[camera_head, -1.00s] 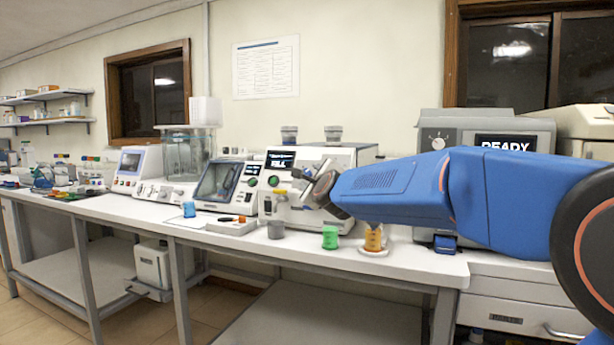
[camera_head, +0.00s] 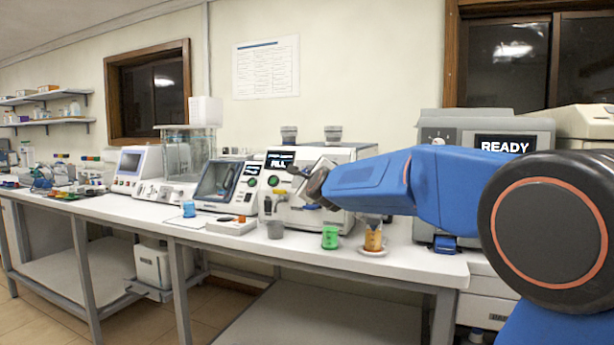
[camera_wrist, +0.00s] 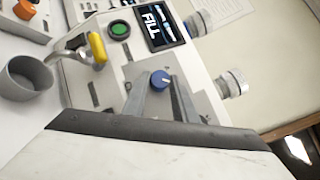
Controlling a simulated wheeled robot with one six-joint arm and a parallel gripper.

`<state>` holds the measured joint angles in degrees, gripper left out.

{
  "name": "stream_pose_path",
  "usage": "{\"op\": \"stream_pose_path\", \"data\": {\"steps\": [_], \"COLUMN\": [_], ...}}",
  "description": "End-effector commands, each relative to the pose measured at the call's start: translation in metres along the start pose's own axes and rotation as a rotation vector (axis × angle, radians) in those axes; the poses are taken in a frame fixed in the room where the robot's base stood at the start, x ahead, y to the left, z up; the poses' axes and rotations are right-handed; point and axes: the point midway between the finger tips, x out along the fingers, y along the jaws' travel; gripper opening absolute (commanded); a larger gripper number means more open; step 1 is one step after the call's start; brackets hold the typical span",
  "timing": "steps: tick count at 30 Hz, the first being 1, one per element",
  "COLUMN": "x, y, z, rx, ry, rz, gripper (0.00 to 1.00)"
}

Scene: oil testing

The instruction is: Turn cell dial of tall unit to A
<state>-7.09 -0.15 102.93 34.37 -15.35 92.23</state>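The tall unit (camera_head: 345,157) is a light grey box with a dark "FILL" screen (camera_head: 279,160); the screen also shows in the wrist view (camera_wrist: 163,24). In the wrist view its blue dial (camera_wrist: 160,79), with a white pointer mark, is on the front panel. My gripper (camera_wrist: 161,84) is open, with one finger on each side of the dial. I cannot tell whether the fingers touch it. In the head view my arm and gripper cover the dial and part of the panel. The letters around the dial are not readable.
A yellow-handled tap (camera_wrist: 97,48) and green button (camera_wrist: 119,30) are left of the dial. A grey cup (camera_wrist: 28,78) stands below the tap. A green cup (camera_head: 330,237) and amber beaker (camera_head: 373,238) stand beneath my arm. A grey "READY" machine (camera_head: 455,123) is at right.

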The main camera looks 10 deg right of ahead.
Motion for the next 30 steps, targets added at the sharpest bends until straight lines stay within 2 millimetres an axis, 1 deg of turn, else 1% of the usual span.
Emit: {"op": "stream_pose_path", "data": {"steps": [11, 30], "x": [-0.0003, 0.0004], "y": [-0.0010, -0.0063], "z": [-0.0002, 0.0000], "rx": [-0.025, -0.231], "ry": [-0.001, -0.014], "rz": [0.021, 0.205], "gripper": [0.03, 0.03]}}
